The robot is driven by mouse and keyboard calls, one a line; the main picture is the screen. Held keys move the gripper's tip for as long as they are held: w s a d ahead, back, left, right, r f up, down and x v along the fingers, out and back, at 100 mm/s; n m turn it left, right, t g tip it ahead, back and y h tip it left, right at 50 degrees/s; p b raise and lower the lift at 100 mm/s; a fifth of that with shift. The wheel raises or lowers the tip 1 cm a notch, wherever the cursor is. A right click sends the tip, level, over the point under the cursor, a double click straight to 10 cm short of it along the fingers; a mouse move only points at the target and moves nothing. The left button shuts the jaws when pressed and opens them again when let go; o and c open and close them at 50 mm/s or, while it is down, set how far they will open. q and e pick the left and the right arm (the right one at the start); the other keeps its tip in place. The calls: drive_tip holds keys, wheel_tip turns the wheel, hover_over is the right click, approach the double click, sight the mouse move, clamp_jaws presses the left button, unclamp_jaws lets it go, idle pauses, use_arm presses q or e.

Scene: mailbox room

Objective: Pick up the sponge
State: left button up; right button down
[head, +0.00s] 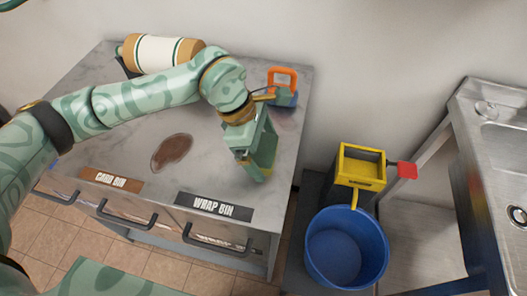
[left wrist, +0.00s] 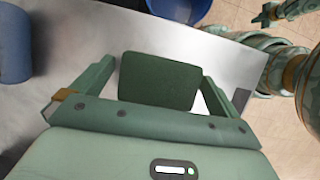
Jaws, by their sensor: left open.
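The sponge (left wrist: 160,82) shows in the left wrist view as a dark green, rounded block over the grey tabletop. My left gripper (left wrist: 155,70) is open, with one finger on each side of the sponge. A narrow gap shows at the left finger; the right finger is very close, and I cannot tell if it touches. In the head view my left gripper (head: 261,172) points down near the right front of the table, and I cannot clearly tell the sponge from it. What looks like my right gripper (left wrist: 267,14) is small at the upper right of the wrist view.
The grey table (head: 115,150) bears a brown stain (head: 172,151), a roll (head: 163,53) at the back and an orange-handled blue item (head: 283,90) behind my gripper. A blue bucket (head: 345,250), a yellow wringer (head: 360,168) and a metal sink (head: 500,130) stand to the right.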

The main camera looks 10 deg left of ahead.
sight(269, 149)
drive_tip(key=shift+w+d, duration=0.1)
drive_tip(key=shift+d, duration=0.05)
use_arm(q)
drive_tip(key=c, duration=0.9)
drive_tip(key=shift+r, duration=0.1)
